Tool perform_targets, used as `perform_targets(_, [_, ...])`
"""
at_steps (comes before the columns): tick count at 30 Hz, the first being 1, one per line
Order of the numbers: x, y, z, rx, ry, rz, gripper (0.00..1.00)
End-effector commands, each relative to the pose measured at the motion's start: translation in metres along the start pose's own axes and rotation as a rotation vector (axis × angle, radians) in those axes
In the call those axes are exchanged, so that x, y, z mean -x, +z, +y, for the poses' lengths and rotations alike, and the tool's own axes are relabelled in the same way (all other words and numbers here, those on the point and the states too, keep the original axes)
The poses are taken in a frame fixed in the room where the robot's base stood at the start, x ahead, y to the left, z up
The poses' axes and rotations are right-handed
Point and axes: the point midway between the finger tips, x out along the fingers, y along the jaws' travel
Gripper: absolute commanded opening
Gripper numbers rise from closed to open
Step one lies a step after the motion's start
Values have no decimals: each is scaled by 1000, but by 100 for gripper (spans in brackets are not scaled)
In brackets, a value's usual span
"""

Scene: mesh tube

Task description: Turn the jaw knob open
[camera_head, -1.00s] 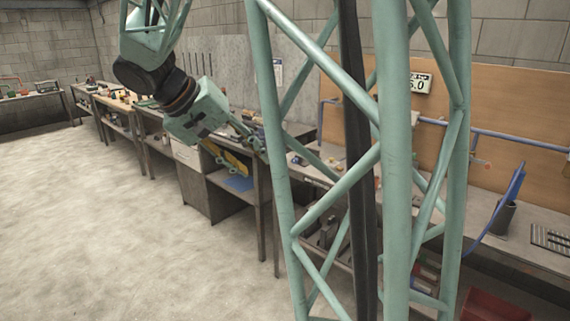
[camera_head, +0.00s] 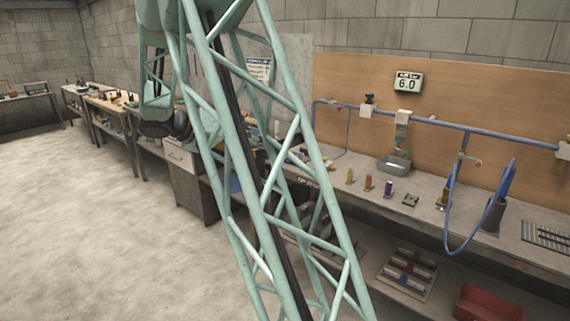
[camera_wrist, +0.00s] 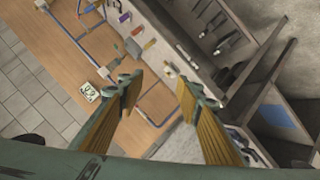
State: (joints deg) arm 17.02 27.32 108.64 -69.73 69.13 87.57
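I cannot make out a jaw knob in either view. My gripper (camera_wrist: 157,84) shows in the wrist view with its two ribbed, yellow-brown fingers wide apart and nothing between them. Past the fingertips lie a bench (camera_wrist: 172,48) and its wooden back board (camera_wrist: 55,32), seen tilted and from above.
The workbench (camera_head: 425,208) carries small coloured cylinders, including a purple one (camera_head: 388,188), a metal box (camera_head: 394,163) and a dark cup (camera_head: 493,215). A blue hose (camera_head: 449,225) hangs over its front edge. A red bin (camera_head: 488,303) is below. The floor (camera_head: 90,210) at left is clear.

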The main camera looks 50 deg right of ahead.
Motion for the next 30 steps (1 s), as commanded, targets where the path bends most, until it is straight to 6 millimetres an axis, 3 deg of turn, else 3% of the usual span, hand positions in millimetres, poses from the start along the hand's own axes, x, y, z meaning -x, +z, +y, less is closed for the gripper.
perform_targets(15, [-83, -45, -67, -139, 96, 149, 32])
perform_targets(30, [-164, -71, -136, -270, 128, 313, 32])
